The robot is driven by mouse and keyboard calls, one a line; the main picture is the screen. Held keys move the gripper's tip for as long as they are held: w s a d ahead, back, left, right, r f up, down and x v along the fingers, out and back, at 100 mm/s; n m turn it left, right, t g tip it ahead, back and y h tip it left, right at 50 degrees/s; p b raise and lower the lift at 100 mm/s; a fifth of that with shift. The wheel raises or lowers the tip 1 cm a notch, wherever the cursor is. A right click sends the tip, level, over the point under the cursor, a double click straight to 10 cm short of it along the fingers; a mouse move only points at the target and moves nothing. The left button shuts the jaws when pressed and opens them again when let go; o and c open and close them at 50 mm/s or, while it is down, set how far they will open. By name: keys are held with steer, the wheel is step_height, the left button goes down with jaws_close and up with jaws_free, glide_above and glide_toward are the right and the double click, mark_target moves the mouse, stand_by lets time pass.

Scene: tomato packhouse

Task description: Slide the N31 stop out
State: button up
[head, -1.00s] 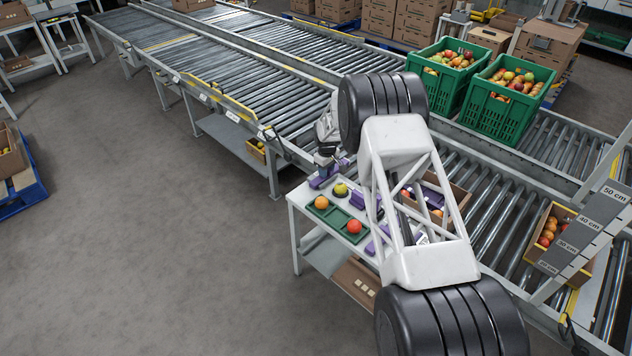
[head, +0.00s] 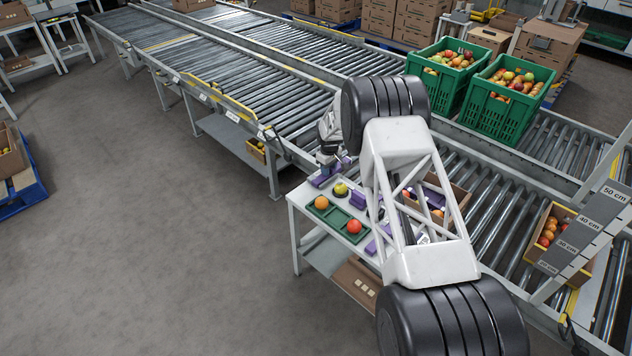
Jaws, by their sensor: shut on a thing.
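My gripper (head: 329,163) is small in the head view, at the far left corner of the white side table, beside the roller conveyor. It is shut on a small purple piece at that corner, the likely N31 stop (head: 322,181). No label on it can be read, and the fingers and wrist partly hide how it is gripped. Whether it is still seated in a holder cannot be told. Other purple pieces (head: 358,199) lie further right on the table, partly behind my arm.
A green tray (head: 339,219) on the white table (head: 293,205) holds an orange and a red tomato; a yellow-green one sits behind it. The conveyor (head: 290,108) runs behind. A cardboard box of tomatoes (head: 570,262) stands right. Green crates (head: 507,119) stand beyond my arm.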

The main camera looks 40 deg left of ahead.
steer(key=shift+w+d+f, duration=0.1)
steer(key=shift+w+f, duration=0.2)
steer(key=shift+w, duration=0.8)
steer(key=shift+w+d+f, duration=0.15)
steer(key=shift+w+f, duration=0.1)
steer(key=shift+w, duration=0.85)
steer(key=shift+w+d+f, duration=0.1)
steer(key=shift+w+f, duration=0.2)
steer(key=shift+w, duration=0.8)
stand_by(1.9)
steer(key=o, duration=0.7)
steer(key=shift+w, duration=0.35)
stand_by(0.7)
steer(key=shift+r, duration=0.1)
steer(key=shift+w+a+r, duration=0.1)
steer(key=shift+a+r, duration=0.05)
steer(key=shift+r, duration=1.3)
steer(key=shift+w+a+r, duration=0.1)
steer(key=shift+a+r, duration=0.05)
steer(key=shift+r, duration=1.25)
